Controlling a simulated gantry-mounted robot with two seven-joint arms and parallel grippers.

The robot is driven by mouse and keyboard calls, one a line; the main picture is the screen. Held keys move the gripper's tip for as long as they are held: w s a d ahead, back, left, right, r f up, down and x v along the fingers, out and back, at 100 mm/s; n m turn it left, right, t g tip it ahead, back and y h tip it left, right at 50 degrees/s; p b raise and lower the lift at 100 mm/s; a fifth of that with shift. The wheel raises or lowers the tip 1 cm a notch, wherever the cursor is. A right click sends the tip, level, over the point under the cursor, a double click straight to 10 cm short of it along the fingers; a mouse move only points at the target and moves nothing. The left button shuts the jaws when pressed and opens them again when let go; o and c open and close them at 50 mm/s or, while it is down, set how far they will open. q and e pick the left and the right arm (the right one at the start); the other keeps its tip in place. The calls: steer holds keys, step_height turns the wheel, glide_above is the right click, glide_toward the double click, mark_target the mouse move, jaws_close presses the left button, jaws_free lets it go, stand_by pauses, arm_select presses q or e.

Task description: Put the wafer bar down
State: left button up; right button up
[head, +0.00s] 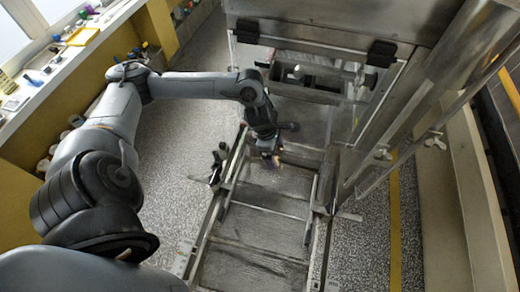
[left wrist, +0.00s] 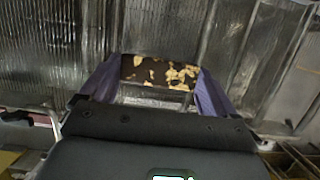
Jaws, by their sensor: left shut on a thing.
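The wafer bar (left wrist: 160,72) is dark brown with pale golden patches in the left wrist view. It lies crosswise between the two purple fingers of my left gripper (left wrist: 155,90), which is shut on it. In the head view my left gripper (head: 268,154) is over the metal mesh belt (head: 265,202); the bar is too small there to make out clearly. The belt's ridged surface (left wrist: 135,28) fills the upper part of the left wrist view. Whether the bar touches the mesh cannot be told. My right gripper is in neither view.
A steel machine frame (head: 320,35) with clear panels stands at the back of the belt. Metal side rails (head: 225,190) run along the belt. A yellow-fronted counter (head: 60,75) with several small items stands at the left. The nearer belt is bare.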

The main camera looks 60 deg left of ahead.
arm_select(q)
steer(key=a+f, duration=0.1)
steer(key=a, duration=0.1)
steer(key=s+a+f+p, duration=0.1)
steer(key=a+f, duration=0.1)
steer(key=a, duration=0.1)
steer(key=a+f, duration=0.1)
steer(key=a, duration=0.2)
steer(key=shift+s+f, duration=0.25)
steer(key=shift+f, duration=0.15)
step_height(320, 180, down, 4)
steer(key=shift+d+r+p, duration=0.1)
steer(key=shift+r+p, duration=0.15)
steer(key=shift+p, duration=0.35)
steer(key=shift+f, duration=0.3)
steer(key=shift+f, duration=0.2)
steer(key=o, duration=0.5)
steer(key=shift+r, duration=0.1)
